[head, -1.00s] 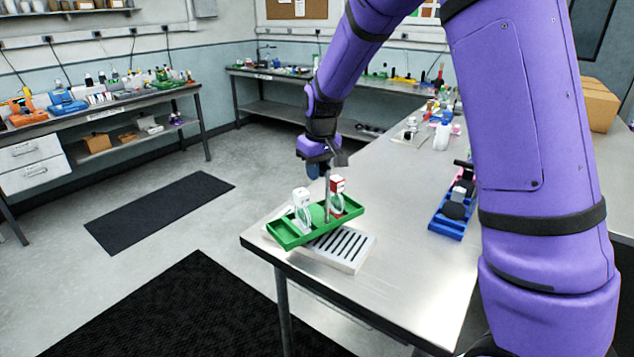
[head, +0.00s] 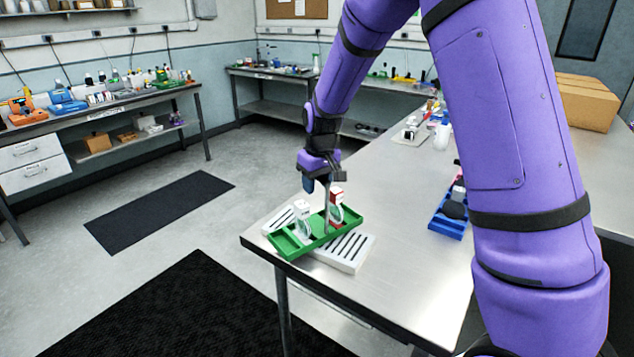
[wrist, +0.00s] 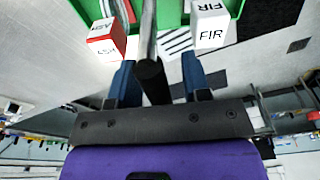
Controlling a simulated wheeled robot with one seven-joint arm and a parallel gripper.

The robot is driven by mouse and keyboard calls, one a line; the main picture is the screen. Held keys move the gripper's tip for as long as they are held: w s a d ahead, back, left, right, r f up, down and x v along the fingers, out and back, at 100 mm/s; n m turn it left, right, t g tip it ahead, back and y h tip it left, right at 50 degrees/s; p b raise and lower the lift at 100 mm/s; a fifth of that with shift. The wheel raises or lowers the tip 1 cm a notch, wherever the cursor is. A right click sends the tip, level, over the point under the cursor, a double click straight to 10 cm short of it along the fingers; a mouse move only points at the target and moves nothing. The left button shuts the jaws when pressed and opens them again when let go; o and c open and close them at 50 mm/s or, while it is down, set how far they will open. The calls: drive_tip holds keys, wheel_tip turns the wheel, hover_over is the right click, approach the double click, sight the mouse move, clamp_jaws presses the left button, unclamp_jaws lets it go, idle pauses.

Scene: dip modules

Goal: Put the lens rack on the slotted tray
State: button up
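The lens rack is a green open-topped rack (head: 285,248) with an upright grey post (head: 327,212). It holds a white-topped item (head: 303,212) and a red-topped item (head: 337,197). It lies crosswise over the middle of the pale slotted tray (head: 349,249) and appears to rest on it; the contact underneath is hidden. My gripper (head: 325,182) is at the top of the post. In the wrist view, the blue fingers (wrist: 158,66) stand apart on either side of the post (wrist: 149,45), with a visible gap on the right.
The slotted tray sits near the bench's front left corner. A blue tray (head: 447,225) with dark items stands to the right. Bottles and small items (head: 420,130) are farther back. The steel bench top (head: 400,270) between is clear.

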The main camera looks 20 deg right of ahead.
drive_tip(key=r, duration=0.4)
drive_tip(key=s+r, duration=0.1)
drive_tip(key=r, duration=0.6)
drive_tip(key=shift+s+d+r, duration=0.15)
drive_tip(key=shift+r, duration=0.25)
drive_tip(key=shift+s+r, duration=0.15)
drive_tip(key=shift+r, duration=0.2)
drive_tip(key=s+d+r+m+t, duration=0.1)
drive_tip(key=s+d+r, duration=0.1)
drive_tip(key=s+r, duration=0.45)
drive_tip(key=s+d+r+m+t, duration=0.1)
drive_tip(key=s+r, duration=0.2)
drive_tip(key=s, duration=0.6)
drive_tip(key=s+d+m+t, duration=0.1)
drive_tip(key=s, duration=1.7)
drive_tip(key=shift+d+f+t, duration=0.25)
drive_tip(key=shift+t, duration=0.15)
drive_tip(key=shift+a, duration=0.1)
